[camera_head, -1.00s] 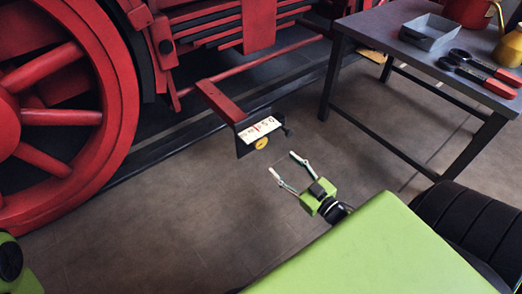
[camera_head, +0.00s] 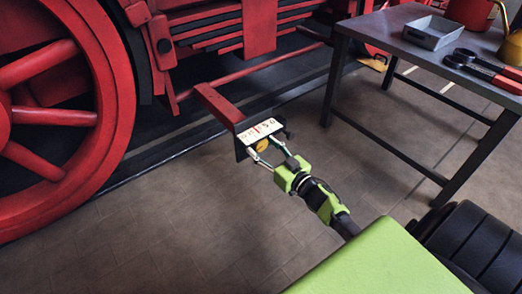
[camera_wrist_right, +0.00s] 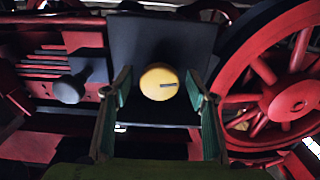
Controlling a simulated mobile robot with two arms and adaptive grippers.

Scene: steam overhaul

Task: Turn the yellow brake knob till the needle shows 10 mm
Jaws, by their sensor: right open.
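The yellow brake knob (camera_head: 262,146) sits on the front of a dark bracket under a white scale plate (camera_head: 259,131) with red and dark marks. The needle's exact reading is too small to tell. In the right wrist view the knob (camera_wrist_right: 159,82) is round, with a dark line pointing right. My right gripper (camera_head: 262,153) is at the knob. Its two fingers (camera_wrist_right: 161,88) stand apart on either side of the knob, with visible gaps, not closed on it. My left gripper is not in view.
A red bar (camera_head: 217,104) carries the bracket. A large red wheel (camera_head: 50,118) stands at the left. A dark side knob (camera_wrist_right: 70,88) sits left of the yellow knob in the wrist view. A table (camera_head: 405,52) with a grey tray (camera_head: 433,32) and tools is at the right.

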